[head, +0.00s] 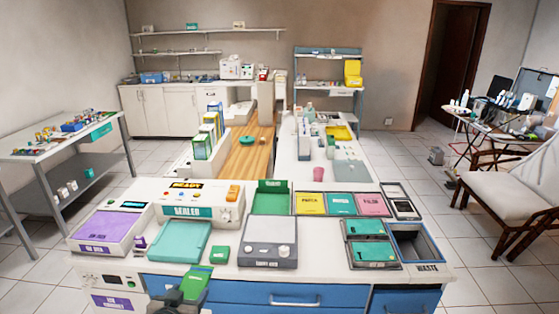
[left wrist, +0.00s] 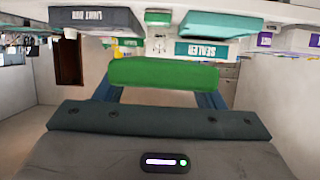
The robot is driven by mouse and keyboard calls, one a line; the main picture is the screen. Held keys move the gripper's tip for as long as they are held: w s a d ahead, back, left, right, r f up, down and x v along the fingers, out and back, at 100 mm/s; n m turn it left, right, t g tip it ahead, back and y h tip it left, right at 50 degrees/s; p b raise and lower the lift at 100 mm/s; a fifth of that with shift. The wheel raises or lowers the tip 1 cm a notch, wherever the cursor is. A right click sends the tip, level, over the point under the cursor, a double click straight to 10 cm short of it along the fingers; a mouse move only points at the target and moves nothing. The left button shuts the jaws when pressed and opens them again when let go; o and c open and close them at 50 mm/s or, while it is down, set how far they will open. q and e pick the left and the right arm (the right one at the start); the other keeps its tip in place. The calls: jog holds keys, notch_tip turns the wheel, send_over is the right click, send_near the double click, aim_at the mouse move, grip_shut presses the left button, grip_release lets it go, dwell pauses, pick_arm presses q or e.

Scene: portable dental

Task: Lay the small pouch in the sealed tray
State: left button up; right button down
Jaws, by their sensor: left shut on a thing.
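My left gripper (head: 180,295) is at the bottom of the head view, just beyond the counter's front edge. It is shut on a green pouch (head: 196,283), held below and in front of the teal tray. In the left wrist view, which is upside down, the pouch (left wrist: 163,74) lies across between the fingers. The sealed tray (head: 180,241) is a shallow teal tray on the counter. It also shows in the left wrist view (left wrist: 222,25), with a label on its front. My right gripper is not in view.
A small green packet (head: 220,254) lies right of the tray. A grey box with knobs (head: 268,241) stands further right. The sealer (head: 203,199) is behind the tray, and a purple-topped box (head: 103,227) is left. Blue drawers (head: 290,295) are below the counter edge.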

aim_at(193, 293)
pick_arm(q)
jog(key=shift+n+y, duration=0.4)
jog(key=shift+n, duration=0.1)
jog(key=s+d+r+b, duration=0.2)
jog(key=r, duration=0.1)
jog(key=shift+s+d+r, duration=0.15)
jog(key=shift+d+r, duration=0.1)
jog(key=shift+r, duration=0.05)
jog(key=shift+s+r, duration=0.4)
jog(key=shift+r, duration=0.15)
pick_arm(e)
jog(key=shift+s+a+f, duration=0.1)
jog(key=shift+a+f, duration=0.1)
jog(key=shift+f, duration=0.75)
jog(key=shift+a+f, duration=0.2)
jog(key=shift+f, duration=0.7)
